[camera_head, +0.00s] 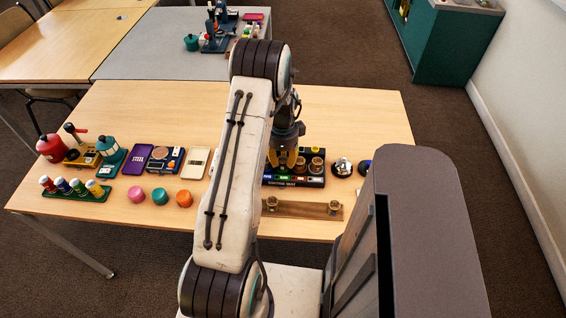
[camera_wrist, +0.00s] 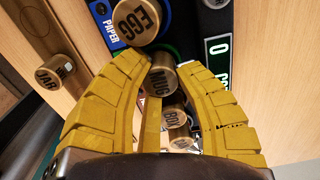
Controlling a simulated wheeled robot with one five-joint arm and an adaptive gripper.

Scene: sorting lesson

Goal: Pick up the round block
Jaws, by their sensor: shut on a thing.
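Short brown-gold cylinders with dark lettering are the round blocks in view. In the wrist view, my gripper (camera_wrist: 162,62) has its yellow fingers closed around the one marked MUG (camera_wrist: 163,80). The EGG cylinder (camera_wrist: 138,20) is just beyond the fingertips, and the BOX cylinder (camera_wrist: 178,128) shows lower between the fingers. In the head view, my gripper (camera_head: 286,160) points down at the dark sorting tray (camera_head: 292,183); the held cylinder cannot be made out there.
A wooden strip (camera_head: 300,209) with two pegs lies before the tray. Pink (camera_head: 136,194), teal (camera_head: 160,196) and orange (camera_head: 184,198) round pieces sit left of my arm. A green rack (camera_head: 75,194) and a red kettle-like object (camera_head: 50,148) stand far left. Shiny round items (camera_head: 343,167) are right.

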